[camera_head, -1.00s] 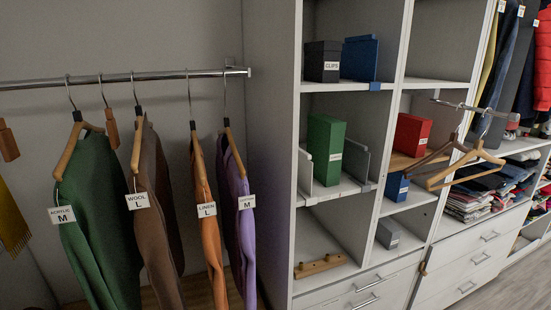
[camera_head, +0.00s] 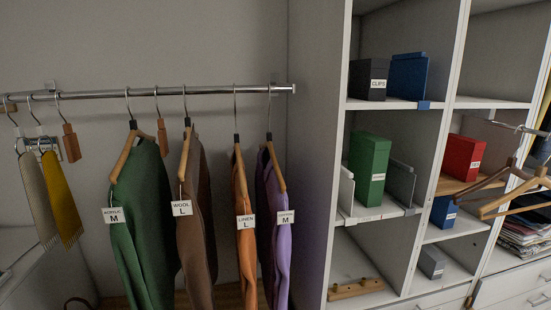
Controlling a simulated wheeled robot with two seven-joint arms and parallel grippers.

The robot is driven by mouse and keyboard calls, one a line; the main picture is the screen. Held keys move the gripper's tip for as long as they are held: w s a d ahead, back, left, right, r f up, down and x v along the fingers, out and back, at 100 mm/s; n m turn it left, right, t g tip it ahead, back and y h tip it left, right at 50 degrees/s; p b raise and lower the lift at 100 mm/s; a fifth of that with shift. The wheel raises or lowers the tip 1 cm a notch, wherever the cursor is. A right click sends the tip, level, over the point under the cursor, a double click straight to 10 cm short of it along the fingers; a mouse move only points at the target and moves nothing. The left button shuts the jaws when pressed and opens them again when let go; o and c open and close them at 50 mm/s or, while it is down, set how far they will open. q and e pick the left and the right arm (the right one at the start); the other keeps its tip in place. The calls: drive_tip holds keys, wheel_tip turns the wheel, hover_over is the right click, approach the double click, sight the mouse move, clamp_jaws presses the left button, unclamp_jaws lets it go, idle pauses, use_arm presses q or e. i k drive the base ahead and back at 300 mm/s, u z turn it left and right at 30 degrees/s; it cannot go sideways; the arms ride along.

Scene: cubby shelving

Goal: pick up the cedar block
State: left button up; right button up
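Two small reddish-brown wooden blocks hang by metal hooks from the clothes rail, and both look like cedar blocks. The left cedar block (camera_head: 71,143) hangs in open space between the yellow cloth and the green garment. The other cedar block (camera_head: 162,137) hangs between the green garment (camera_head: 140,230) and the brown garment (camera_head: 197,215), partly close behind the green one's hanger. Neither of my grippers is in view.
The chrome rail (camera_head: 220,91) also carries an orange garment (camera_head: 243,235), a purple garment (camera_head: 275,235), and grey and yellow cloths (camera_head: 62,197) at left. Cubbies at right hold a green box (camera_head: 369,168) and others. Wooden hangers (camera_head: 500,187) stick out at far right.

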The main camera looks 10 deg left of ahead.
sight(73, 152)
drive_tip(key=u, duration=1.55)
